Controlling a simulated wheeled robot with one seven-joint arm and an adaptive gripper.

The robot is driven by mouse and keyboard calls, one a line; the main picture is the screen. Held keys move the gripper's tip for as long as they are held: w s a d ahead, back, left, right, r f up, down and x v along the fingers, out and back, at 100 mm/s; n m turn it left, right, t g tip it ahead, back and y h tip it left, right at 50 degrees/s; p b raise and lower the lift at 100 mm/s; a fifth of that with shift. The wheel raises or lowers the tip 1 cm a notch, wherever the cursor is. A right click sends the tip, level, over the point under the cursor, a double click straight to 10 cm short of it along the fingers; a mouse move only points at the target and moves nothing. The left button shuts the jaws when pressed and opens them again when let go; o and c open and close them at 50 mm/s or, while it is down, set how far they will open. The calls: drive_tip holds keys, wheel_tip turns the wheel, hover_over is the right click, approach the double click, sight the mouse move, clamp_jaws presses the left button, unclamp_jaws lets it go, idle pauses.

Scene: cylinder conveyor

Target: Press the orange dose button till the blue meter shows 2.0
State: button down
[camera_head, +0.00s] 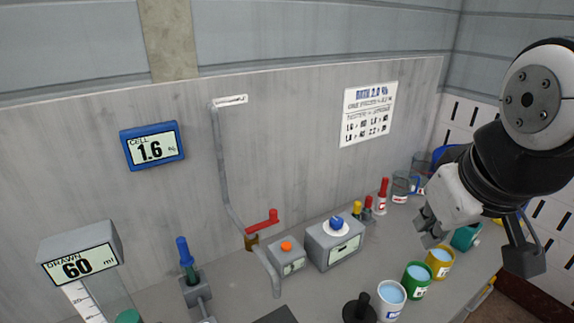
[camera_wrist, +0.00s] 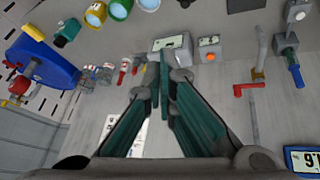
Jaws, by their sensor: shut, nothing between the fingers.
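The blue meter (camera_head: 152,147) hangs on the back wall at the left and reads 1.6 %. Its corner shows at the lower right of the wrist view (camera_wrist: 303,160), turned over. The orange dose button (camera_head: 286,246) sits on top of a small grey box (camera_head: 291,262) on the bench. In the wrist view the button (camera_wrist: 211,57) lies to the right of my fingertips. My gripper (camera_wrist: 160,72) is shut and empty. In the head view it is at the right, above the bench and well apart from the button.
A larger grey box with a blue knob (camera_head: 337,222) stands right of the button box. A pipe with a red-handled valve (camera_head: 262,222) stands left of it. Cups of blue liquid (camera_head: 417,277) line the front right. A "DRAWN" display (camera_head: 80,264) reads 60 ml. A notice (camera_head: 368,112) hangs on the wall.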

drive_tip(key=w+a+f+n, duration=0.3)
drive_tip(key=w+n, duration=0.2)
drive_tip(key=w, duration=0.5)
drive_tip(key=n+y+p, duration=0.1)
drive_tip(key=n+y, duration=0.6)
drive_tip(key=n, duration=0.4)
hover_over(285, 247)
wheel_tip(285, 247, down, 19)
drive_tip(key=shift+t, duration=0.3)
drive_tip(key=shift+f+b, duration=1.3)
drive_tip(key=shift+f, duration=3.05)
drive_tip(key=shift+f, duration=0.15)
drive_tip(key=shift+f, duration=0.3)
